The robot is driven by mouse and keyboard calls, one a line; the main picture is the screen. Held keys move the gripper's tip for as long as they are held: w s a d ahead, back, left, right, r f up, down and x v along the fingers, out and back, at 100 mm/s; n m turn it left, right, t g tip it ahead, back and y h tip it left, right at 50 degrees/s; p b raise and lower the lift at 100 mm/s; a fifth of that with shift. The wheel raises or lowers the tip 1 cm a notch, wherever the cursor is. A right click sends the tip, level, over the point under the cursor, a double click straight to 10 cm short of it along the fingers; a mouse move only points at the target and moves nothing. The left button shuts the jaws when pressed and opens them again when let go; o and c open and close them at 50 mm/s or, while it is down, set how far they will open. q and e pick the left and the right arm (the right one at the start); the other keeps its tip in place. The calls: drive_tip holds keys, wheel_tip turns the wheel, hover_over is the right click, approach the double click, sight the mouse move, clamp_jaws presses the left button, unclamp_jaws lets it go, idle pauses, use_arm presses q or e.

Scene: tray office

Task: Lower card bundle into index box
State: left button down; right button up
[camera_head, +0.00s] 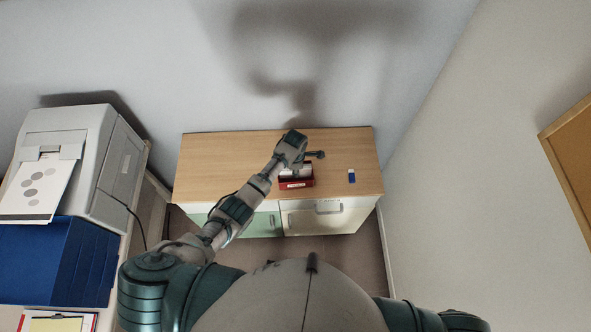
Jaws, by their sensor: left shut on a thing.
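The red index box (297,184) stands on the wooden cabinet top, near its middle, with a pale label on its front. My left gripper (304,168) is directly over the box, its fingers small and partly hidden by my own wrist. It is shut on the white card bundle (290,173), of which only a small pale part shows at the box's opening. I cannot tell how deep the bundle sits in the box. My right gripper is out of view; only part of my right shoulder shows at the bottom.
The wooden cabinet top (225,165) is clear to the left of the box. A small blue and white item (351,176) lies to the right. A printer (85,150) and blue organizer (55,262) stand at the left. Walls bound the back and right.

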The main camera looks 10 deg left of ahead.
use_arm(q)
drive_tip(key=shift+f+b, duration=0.85)
drive_tip(key=shift+f, duration=0.5)
idle(0.5)
drive_tip(key=c, duration=0.9)
unclamp_jaws()
drive_tip(key=shift+c, duration=0.2)
